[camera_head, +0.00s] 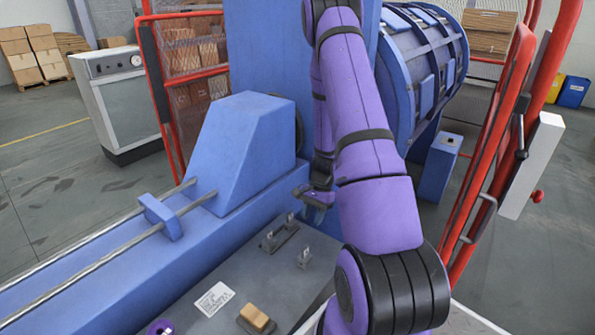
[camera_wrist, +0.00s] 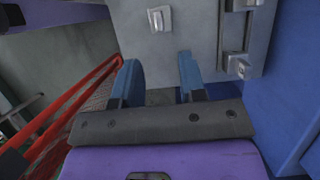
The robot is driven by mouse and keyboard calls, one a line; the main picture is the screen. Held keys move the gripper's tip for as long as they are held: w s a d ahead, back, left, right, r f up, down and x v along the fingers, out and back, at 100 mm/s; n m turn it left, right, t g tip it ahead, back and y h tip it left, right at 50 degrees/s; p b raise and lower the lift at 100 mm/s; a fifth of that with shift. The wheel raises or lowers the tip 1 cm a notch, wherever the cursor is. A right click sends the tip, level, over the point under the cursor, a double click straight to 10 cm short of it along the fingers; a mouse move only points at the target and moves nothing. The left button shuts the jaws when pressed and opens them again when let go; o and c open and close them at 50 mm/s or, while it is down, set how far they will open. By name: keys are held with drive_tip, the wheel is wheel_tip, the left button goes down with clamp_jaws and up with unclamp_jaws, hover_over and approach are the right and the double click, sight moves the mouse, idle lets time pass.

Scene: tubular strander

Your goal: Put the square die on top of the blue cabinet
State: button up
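My gripper (camera_head: 318,196) hangs over the far end of the grey work plate, beside the blue machine. In the wrist view its two blue fingers (camera_wrist: 160,80) are apart with nothing between them. Small metal pieces stand on the plate: one alone (camera_head: 304,258), and a pair on a dark bar (camera_head: 279,235). The lone piece seems to show in the wrist view (camera_wrist: 159,18), beyond the fingertips. I cannot tell which piece is the square die. A small blue box-like cabinet (camera_head: 438,168) stands on the floor right of my arm; I cannot confirm it is the one named.
A tan block (camera_head: 254,317) on a dark base and a white label (camera_head: 214,299) lie on the near plate. The blue housing (camera_head: 235,145) with rods is at left. Red guard frames (camera_head: 490,150) stand on both sides. My arm hides part of the middle.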

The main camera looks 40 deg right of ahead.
drive_tip(key=w+a+r+n+t+h, duration=0.1)
drive_tip(key=a+r+n, duration=0.45)
drive_tip(key=r, duration=0.85)
drive_tip(key=w+a+r+n+t+h, duration=0.1)
drive_tip(key=a+r+n, duration=0.2)
drive_tip(key=a+r, duration=0.85)
drive_tip(key=s+a+r+n+t+h, duration=0.1)
drive_tip(key=s+a+r+n, duration=0.3)
drive_tip(key=s+r, duration=0.4)
drive_tip(key=s+a+r+n+t+h, duration=0.1)
drive_tip(key=s+a+r+n+t, duration=0.1)
drive_tip(key=s+r, duration=0.6)
drive_tip(key=shift+s+a+r+n+t, duration=0.4)
drive_tip(key=shift+s+a+n, duration=0.45)
drive_tip(key=shift+a, duration=0.3)
